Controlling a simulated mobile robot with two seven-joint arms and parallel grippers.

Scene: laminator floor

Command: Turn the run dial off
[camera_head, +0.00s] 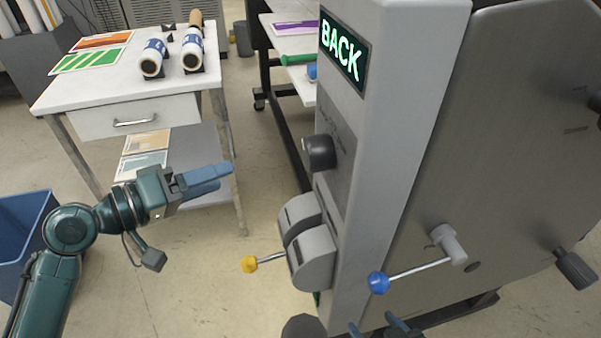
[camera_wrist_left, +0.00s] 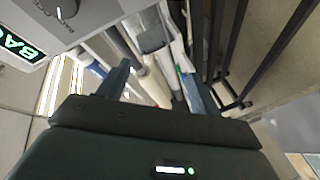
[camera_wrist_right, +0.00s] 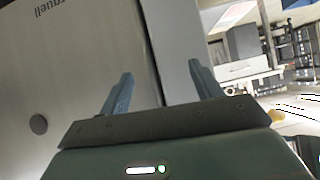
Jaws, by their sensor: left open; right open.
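A black dial (camera_head: 320,152) sticks out of the dark panel on the narrow end face of the grey machine (camera_head: 405,120); its marking is too small to read. A dark knob (camera_wrist_left: 66,9) with marks around it shows at the upper left of the left wrist view, apart from the fingers. My left gripper (camera_head: 222,177) is open and empty, to the left of the dial and a little lower, apart from it. My right gripper (camera_head: 385,327) is open at the bottom edge of the head view, below the blue-knobbed lever; the right wrist view shows its two fingers (camera_wrist_right: 161,85) with nothing between them.
A lit BACK sign (camera_head: 343,50) is above the dial. A yellow-knobbed lever (camera_head: 250,264) and a blue-knobbed lever (camera_head: 379,283) project from the machine. A white table (camera_head: 100,90) with rolls and a blue bin (camera_head: 25,230) stand left. Open air separates left gripper and machine.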

